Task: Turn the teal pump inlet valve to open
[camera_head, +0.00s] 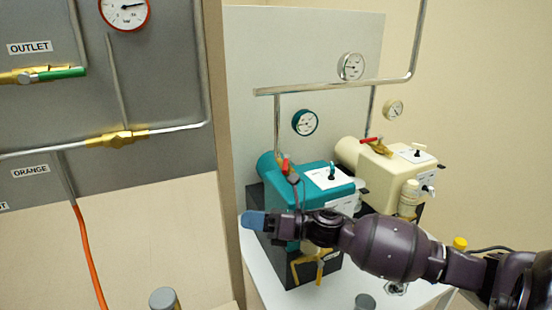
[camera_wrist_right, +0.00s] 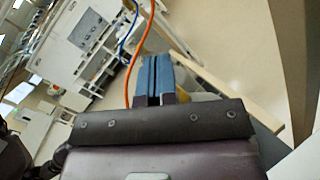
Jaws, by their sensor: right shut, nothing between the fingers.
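The teal pump (camera_head: 312,183) stands on a dark block, below a pipe and a teal-rimmed gauge (camera_head: 305,122). A small valve with a red handle (camera_head: 285,164) sits at the pump's top left, by the pipe; the handle looks roughly upright. No label shows which valve is the inlet. My right gripper (camera_head: 254,220) reaches in from the right across the pump's lower front, its blue fingertips at the pump's lower left, below the red handle. The fingers are shut and empty; they also show shut in the right wrist view (camera_wrist_right: 153,78). My left gripper is not in view.
A cream pump (camera_head: 385,180) with a red-handled brass valve (camera_head: 376,142) stands to the right. A yellow fitting (camera_head: 318,266) hangs below the teal pump, behind my arm. A grey panel (camera_head: 85,95) with pipes and an orange hose (camera_head: 88,250) is left.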

